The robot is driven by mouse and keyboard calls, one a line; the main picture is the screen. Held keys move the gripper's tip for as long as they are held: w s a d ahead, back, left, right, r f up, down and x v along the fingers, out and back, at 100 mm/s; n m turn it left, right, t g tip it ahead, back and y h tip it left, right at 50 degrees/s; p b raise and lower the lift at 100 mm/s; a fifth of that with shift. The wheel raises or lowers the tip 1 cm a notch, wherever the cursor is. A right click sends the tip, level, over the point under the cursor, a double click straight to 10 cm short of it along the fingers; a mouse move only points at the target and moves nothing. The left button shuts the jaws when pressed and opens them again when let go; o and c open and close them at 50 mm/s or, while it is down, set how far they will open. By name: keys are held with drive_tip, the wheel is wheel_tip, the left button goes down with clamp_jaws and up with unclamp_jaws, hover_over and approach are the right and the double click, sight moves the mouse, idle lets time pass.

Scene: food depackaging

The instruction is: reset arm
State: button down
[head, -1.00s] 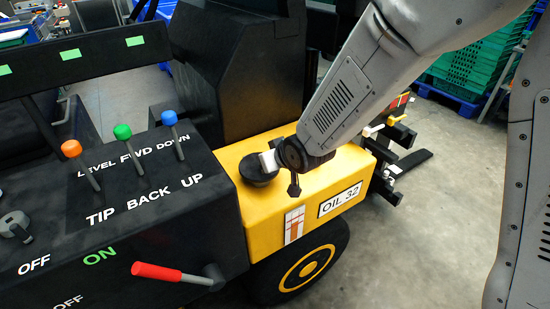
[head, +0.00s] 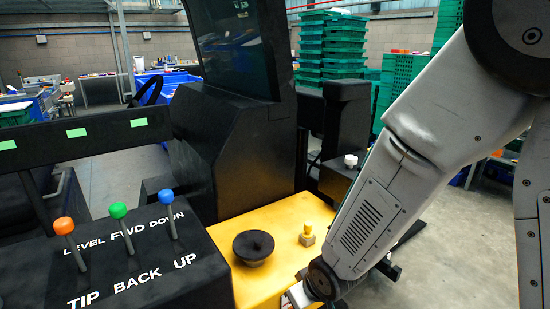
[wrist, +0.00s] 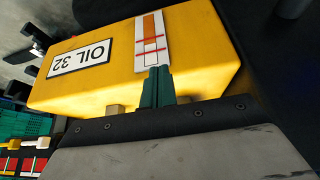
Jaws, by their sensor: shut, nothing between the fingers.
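My gripper (wrist: 157,87) shows in the wrist view as two dark green fingers pressed together, with nothing between them. Its tips point at the white-and-orange gauge strip (wrist: 151,40) on the yellow housing (wrist: 205,60); I cannot tell whether they touch it. In the head view my arm slopes down from the upper right to the right front corner of the yellow housing (head: 285,225). The fingers are not clear there, low at the bottom edge.
A round black cap (head: 253,247) and a small yellow knob (head: 307,236) sit on the housing. Orange (head: 64,226), green (head: 118,210) and blue (head: 166,197) levers stand on the left panel. Green crates (head: 330,45) are stacked behind. Open floor (head: 440,250) lies right.

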drive_tip(key=s+d+r+m+g+h, duration=0.1)
drive_tip(key=s+d+r+m, duration=0.2)
drive_tip(key=s+d+r, duration=0.7)
drive_tip(key=s+d+r+m+g+h, duration=0.1)
drive_tip(key=s+d+r+m+g, duration=0.1)
drive_tip(key=s+d+r, duration=0.8)
drive_tip(key=shift+d+r+m+h, duration=0.25)
drive_tip(key=shift+r+m, duration=0.45)
drive_tip(key=shift+r, duration=1.9)
